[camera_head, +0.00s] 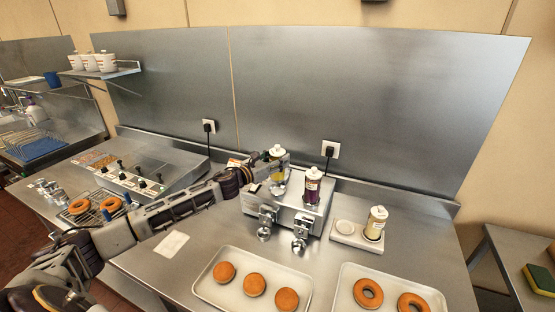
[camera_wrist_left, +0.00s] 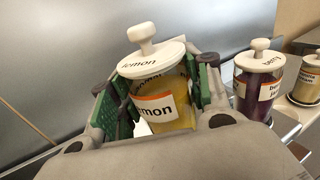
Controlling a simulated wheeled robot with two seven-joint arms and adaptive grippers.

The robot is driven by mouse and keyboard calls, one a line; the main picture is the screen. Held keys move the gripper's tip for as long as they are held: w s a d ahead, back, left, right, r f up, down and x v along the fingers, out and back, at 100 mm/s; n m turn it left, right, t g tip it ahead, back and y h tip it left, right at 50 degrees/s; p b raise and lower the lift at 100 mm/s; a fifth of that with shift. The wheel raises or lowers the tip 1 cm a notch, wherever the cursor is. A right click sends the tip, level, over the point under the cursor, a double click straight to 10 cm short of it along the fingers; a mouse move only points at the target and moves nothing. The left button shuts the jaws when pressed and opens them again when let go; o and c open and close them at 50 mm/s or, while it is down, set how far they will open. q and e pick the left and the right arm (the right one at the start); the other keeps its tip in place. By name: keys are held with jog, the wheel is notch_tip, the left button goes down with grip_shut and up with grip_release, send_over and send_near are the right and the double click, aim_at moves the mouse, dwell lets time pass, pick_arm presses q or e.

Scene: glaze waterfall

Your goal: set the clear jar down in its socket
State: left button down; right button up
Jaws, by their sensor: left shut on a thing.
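The clear jar (camera_head: 277,177) holds yellow filling and has a white knobbed lid. In the left wrist view this jar (camera_wrist_left: 163,103) is labelled lemon and stands slightly tilted between green finger pads. My left gripper (camera_head: 264,172) is shut on it, at the left part of the steel filling machine (camera_head: 285,205). The gripper hides the jar's lower end and the socket beneath, so I cannot tell whether it touches. A purple berry jar (camera_head: 312,186) stands on the machine's right part, and also shows in the wrist view (camera_wrist_left: 258,86). My right gripper is not in view.
A cream-coloured jar (camera_head: 376,222) stands on a white holder (camera_head: 345,239) with an empty round place at its left. Trays of plain buns (camera_head: 208,289) and ring doughnuts (camera_head: 343,295) lie in front. Two nozzles (camera_head: 299,243) project from the machine. The steel backsplash (camera_head: 370,100) rises behind.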

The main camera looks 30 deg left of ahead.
aim_at(272, 175)
pick_arm(q)
jog(key=shift+f+b, duration=1.45)
jog(key=shift+f, duration=0.4)
jog(key=shift+f+b, duration=0.85)
jog(key=shift+f, duration=0.1)
dwell(2.2)
jog(key=c, duration=0.6)
grip_release()
jog(key=shift+f, duration=0.1)
jog(key=shift+s, duration=0.3)
jog(key=shift+v, duration=5.75)
